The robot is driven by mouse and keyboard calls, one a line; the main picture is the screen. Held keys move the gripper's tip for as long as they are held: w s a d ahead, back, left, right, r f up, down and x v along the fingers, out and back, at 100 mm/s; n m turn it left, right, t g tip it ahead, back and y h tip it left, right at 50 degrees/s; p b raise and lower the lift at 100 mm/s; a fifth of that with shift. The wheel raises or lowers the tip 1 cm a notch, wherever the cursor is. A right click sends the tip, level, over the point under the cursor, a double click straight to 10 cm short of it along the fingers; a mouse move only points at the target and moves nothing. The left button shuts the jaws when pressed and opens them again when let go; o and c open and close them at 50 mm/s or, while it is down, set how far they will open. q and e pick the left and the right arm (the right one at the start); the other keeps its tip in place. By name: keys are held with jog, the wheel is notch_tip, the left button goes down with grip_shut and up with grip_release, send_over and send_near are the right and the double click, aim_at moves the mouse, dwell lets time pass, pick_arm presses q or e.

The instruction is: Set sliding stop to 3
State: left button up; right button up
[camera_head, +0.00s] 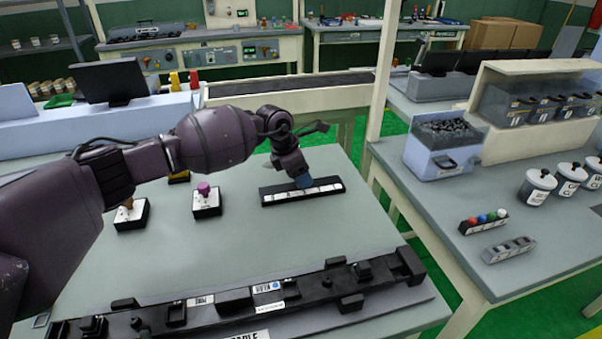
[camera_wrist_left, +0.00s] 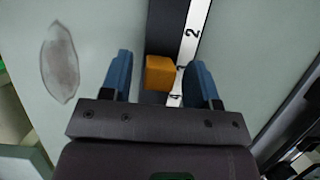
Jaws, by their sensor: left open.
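The black rail (camera_head: 334,186) with a white number strip lies on the grey table in the head view. In the left wrist view the white strip (camera_wrist_left: 194,30) shows a 2, a partly covered mark, and what looks like a 4 closer to the gripper. An orange block (camera_wrist_left: 159,73), the sliding stop, sits on the rail beside the partly covered mark. My left gripper (camera_head: 305,182) is down at the rail. Its blue fingers (camera_wrist_left: 160,64) are open, one on each side of the stop, with gaps visible. The gripper hides the stop in the head view.
A purple-knobbed box (camera_head: 207,203) and a brown-knobbed box (camera_head: 131,214) stand left of the rail. A long black fixture (camera_head: 237,304) runs along the table's front. The table between is clear. A side table (camera_head: 424,200) stands to the right.

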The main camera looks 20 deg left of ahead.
pick_arm(q)
jog(key=p+v, duration=0.1)
jog(key=v, duration=0.9)
jog(key=shift+a+r, duration=0.15)
jog(key=shift+r, duration=0.15)
jog(key=shift+s+r, duration=0.1)
jog(key=shift+s, duration=0.05)
